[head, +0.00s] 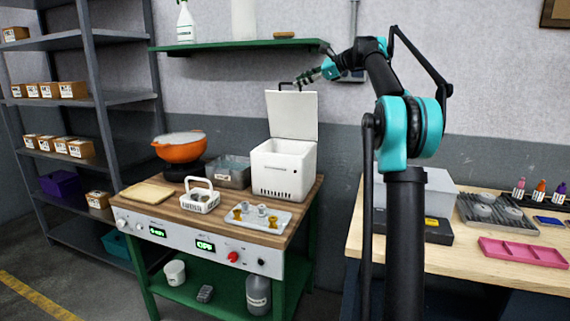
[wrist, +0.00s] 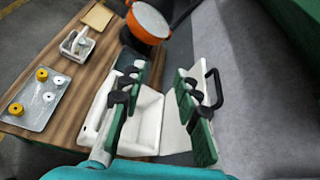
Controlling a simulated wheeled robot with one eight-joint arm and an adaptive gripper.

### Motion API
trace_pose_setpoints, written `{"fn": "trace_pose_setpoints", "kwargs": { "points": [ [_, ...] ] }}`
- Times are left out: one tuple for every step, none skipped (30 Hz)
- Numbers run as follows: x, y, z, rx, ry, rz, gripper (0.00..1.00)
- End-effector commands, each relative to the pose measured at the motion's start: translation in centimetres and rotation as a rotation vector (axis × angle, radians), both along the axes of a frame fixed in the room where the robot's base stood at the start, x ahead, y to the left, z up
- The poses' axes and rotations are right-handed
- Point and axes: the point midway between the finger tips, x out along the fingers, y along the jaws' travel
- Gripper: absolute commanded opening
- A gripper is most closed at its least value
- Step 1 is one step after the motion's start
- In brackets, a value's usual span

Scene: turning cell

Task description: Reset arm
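My arm stands between the two benches, and my gripper (head: 308,78) is raised near the top edge of the open lid of a white box (head: 283,172). In the wrist view my gripper (wrist: 160,95) has its two green-padded fingers wide apart with nothing between them. Beyond the fingers, the white box (wrist: 148,122) shows its open inside, which looks empty. The box's lid (head: 292,115) stands upright, with a dark handle (wrist: 214,90) beside the right finger. I cannot tell whether the finger touches the handle.
On the wooden bench stand an orange pot (head: 179,147), a grey bin (head: 232,171), a white carrier (head: 200,196) and a tray with small parts (head: 258,217). The right bench holds a pink tray (head: 522,252).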

Motion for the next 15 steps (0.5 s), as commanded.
{"fn": "trace_pose_setpoints", "kwargs": {
  "points": [
    [-0.3,0.0,-0.5,-0.016,-0.008,0.006,0.32],
    [-0.4,0.0,-0.8,-0.028,-0.014,0.010,0.32],
    [-0.6,0.0,-1.3,-0.044,-0.022,0.016,0.32],
    [-0.8,0.0,-1.7,-0.056,-0.028,0.020,0.32],
    [-1.0,0.0,-2.1,-0.069,-0.036,0.025,0.32],
    [-1.3,0.0,-2.7,-0.090,-0.045,0.032,0.32],
    [-1.5,0.0,-3.1,-0.106,-0.053,0.038,0.32],
    [-1.8,-0.1,-3.6,-0.122,-0.061,0.045,0.32],
    [-2.2,-0.1,-4.4,-0.148,-0.074,0.055,0.32],
    [-2.5,-0.1,-5.0,-0.167,-0.084,0.063,0.32],
    [-2.9,-0.2,-5.7,-0.189,-0.093,0.072,0.32],
    [-3.4,-0.2,-6.6,-0.217,-0.108,0.085,0.32],
    [-3.8,-0.2,-7.4,-0.241,-0.119,0.094,0.32],
    [-4.3,-0.3,-8.2,-0.266,-0.131,0.106,0.32],
    [-5.0,-0.4,-9.4,-0.301,-0.148,0.122,0.32]
  ]
}}
